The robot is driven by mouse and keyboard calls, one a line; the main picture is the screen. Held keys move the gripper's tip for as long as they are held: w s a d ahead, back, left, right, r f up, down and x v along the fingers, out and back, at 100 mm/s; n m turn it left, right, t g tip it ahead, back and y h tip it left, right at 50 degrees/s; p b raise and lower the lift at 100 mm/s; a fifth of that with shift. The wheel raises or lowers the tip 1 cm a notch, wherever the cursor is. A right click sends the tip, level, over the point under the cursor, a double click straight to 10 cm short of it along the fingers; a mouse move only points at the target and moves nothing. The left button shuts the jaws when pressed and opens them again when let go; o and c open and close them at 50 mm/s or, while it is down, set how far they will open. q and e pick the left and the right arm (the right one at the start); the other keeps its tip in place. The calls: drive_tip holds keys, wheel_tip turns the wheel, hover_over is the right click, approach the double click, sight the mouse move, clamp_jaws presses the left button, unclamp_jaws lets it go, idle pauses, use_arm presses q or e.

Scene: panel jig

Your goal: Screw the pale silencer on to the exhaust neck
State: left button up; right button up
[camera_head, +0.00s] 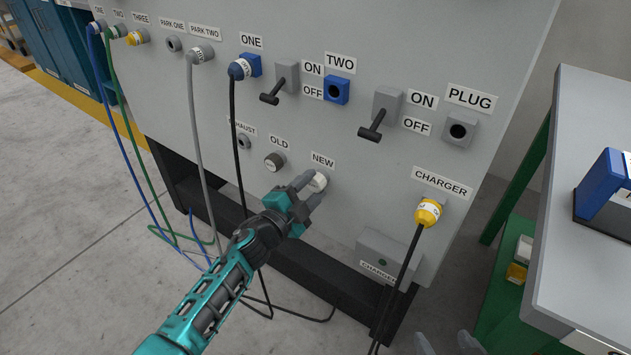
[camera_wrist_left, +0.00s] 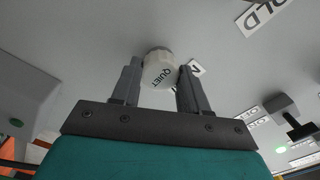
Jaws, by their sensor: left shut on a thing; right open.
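The pale silencer (camera_head: 318,181) is at the spot labelled NEW on the grey panel. In the left wrist view the silencer (camera_wrist_left: 160,70) reads QUIET and sits between the fingers, its far end at the panel face. My left gripper (camera_head: 305,190) is shut on it. The exhaust neck (camera_head: 243,142) is a small grey fitting up and left of it, under the EXHAUST label; a black cable partly covers that label. A darker-rimmed silencer (camera_head: 274,161) sits under OLD, between them. My right gripper (camera_head: 446,346) is open at the bottom edge, only its fingertips showing.
A black cable (camera_head: 236,140) from blue plug ONE (camera_head: 241,68) hangs just beside the exhaust neck. Two switches (camera_head: 378,117) (camera_head: 284,82) jut out above. The yellow charger plug (camera_head: 428,212) and its cable are to the right. A bench (camera_head: 585,240) stands far right.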

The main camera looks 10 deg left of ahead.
sight(313, 186)
use_arm(q)
drive_tip(key=c, duration=0.6)
drive_tip(key=shift+o, duration=0.2)
drive_tip(key=shift+s+a+p, duration=0.25)
drive_tip(key=shift+s+p, duration=0.05)
drive_tip(key=shift+s, duration=0.4)
drive_tip(key=shift+p+v, duration=0.3)
drive_tip(key=shift+v, duration=0.6)
